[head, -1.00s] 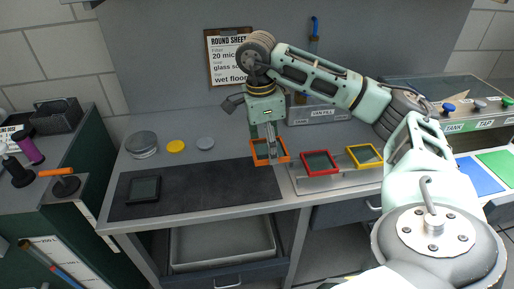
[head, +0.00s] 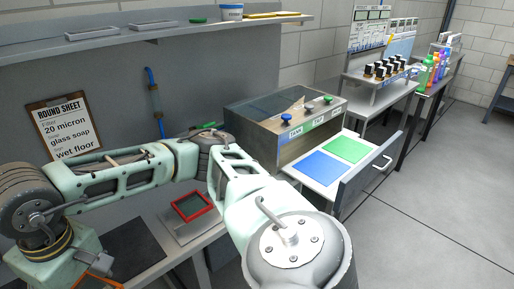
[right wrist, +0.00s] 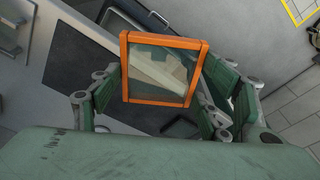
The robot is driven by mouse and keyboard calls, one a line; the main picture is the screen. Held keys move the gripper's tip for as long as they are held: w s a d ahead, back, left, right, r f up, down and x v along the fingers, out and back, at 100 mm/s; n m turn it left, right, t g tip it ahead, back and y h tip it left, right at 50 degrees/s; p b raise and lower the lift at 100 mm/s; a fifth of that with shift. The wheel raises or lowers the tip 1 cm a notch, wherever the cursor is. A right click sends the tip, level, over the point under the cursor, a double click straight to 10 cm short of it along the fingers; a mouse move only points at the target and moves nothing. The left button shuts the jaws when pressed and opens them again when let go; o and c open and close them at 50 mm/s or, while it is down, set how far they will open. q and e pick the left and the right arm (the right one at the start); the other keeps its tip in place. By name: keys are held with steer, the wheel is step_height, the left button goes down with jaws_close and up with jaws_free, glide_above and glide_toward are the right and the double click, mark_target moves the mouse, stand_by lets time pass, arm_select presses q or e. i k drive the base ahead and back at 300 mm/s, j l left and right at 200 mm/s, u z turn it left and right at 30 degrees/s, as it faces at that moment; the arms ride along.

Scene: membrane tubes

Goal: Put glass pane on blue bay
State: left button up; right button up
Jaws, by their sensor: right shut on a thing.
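An orange-framed glass pane (right wrist: 163,70) is held between the fingers of my right gripper (right wrist: 160,92), which is shut on its sides in the right wrist view. In the head view only a bit of the orange frame (head: 97,284) shows at the bottom left edge, under my right wrist. The blue bay (head: 329,168) is a flat blue square on a white surface at the right, beside a green square (head: 344,150). It is bare and well away from the gripper. My left gripper is out of view.
A tank unit (head: 285,115) with knobs stands behind the bays. An open drawer front (head: 366,178) with a handle borders them. Open floor lies to the right.

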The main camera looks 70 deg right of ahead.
mark_target(322, 166)
steer(key=k+l+z, duration=0.1)
steer(key=k+l, duration=0.2)
steer(key=k+l+z, duration=0.15)
steer(key=k+l, duration=0.15)
steer(key=k+l+z, duration=0.1)
steer(key=k+l, duration=0.2)
steer(key=l, duration=0.2)
steer(key=k+l+z, duration=0.1)
steer(key=k+l, duration=0.15)
steer(key=l, duration=0.15)
